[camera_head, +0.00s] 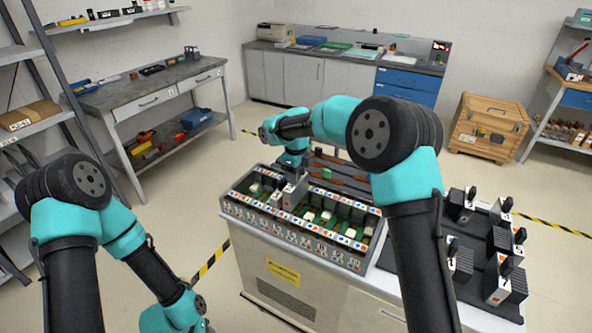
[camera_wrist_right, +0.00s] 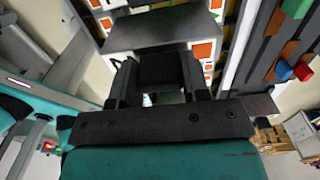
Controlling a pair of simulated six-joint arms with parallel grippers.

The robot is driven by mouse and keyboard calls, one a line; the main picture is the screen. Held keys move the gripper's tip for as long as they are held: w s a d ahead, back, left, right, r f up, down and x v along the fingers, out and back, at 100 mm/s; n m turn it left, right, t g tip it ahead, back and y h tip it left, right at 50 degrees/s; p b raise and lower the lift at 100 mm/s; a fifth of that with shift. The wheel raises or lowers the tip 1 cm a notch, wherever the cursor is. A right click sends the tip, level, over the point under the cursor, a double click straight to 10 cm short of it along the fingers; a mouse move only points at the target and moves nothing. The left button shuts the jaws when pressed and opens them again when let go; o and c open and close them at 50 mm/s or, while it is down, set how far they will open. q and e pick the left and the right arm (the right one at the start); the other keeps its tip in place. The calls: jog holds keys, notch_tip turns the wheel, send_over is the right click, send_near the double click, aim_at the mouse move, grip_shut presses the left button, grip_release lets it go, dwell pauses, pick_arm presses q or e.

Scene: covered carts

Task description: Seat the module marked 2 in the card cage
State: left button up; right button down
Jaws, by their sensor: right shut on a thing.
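My right gripper (camera_head: 292,170) is over the card cage (camera_head: 300,224) on the cart, shut on a grey module (camera_head: 290,196) by its dark handle. The module is upright in or just above the cage's left half; I cannot tell how deep it is. The right wrist view shows the fingers (camera_wrist_right: 158,85) around the handle, with the grey module (camera_wrist_right: 165,30) beyond. Its mark is not readable. The cage has rows of coloured labels and several white blocks inside. My left arm hangs at the lower left, and its gripper is out of view.
A dark rack (camera_head: 470,285) on the cart's right holds several black modules (camera_head: 500,240) with pale faces. My right arm passes between cage and rack. A workbench (camera_head: 150,90), a blue cabinet (camera_head: 408,84) and a wooden crate (camera_head: 487,127) stand farther back.

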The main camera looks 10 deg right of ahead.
jog(key=shift+f, duration=2.65)
jog(key=c, duration=0.5)
grip_release()
notch_tip(320, 180, up, 17)
jog(key=shift+r, duration=0.2)
